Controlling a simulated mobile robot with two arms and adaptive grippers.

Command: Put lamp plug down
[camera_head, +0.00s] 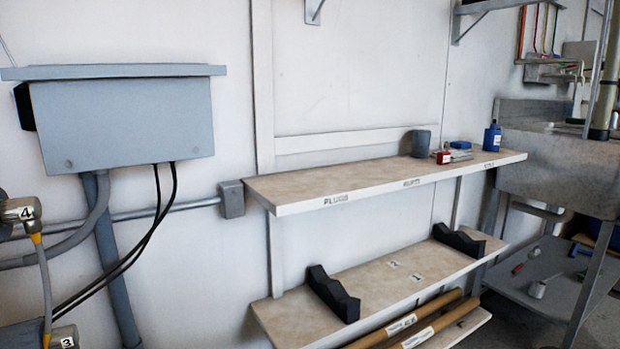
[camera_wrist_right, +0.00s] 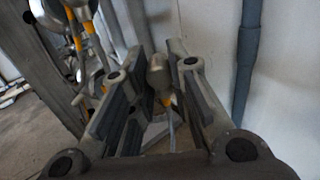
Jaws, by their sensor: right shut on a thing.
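My right gripper (camera_wrist_right: 157,58) shows in the right wrist view, its two fingers on either side of a grey plug (camera_wrist_right: 157,75) with a yellow-orange collar and a thin cable hanging below. It is shut on this plug, which I take to be the lamp plug; the fingers hide part of it. The upper shelf (camera_head: 300,183) in the head view has a label that seems to read "PLUGS" (camera_head: 336,199) on its front edge, and the top near that label is bare.
Grey connectors marked 4 (camera_head: 18,211) and 3 (camera_head: 65,338) stand at the left edge, below a grey wall box (camera_head: 125,120) with black cables. A dark cup (camera_head: 420,143) and a blue bottle (camera_head: 492,137) stand at the shelf's right end. Black cradles (camera_head: 333,295) sit on the lower shelf.

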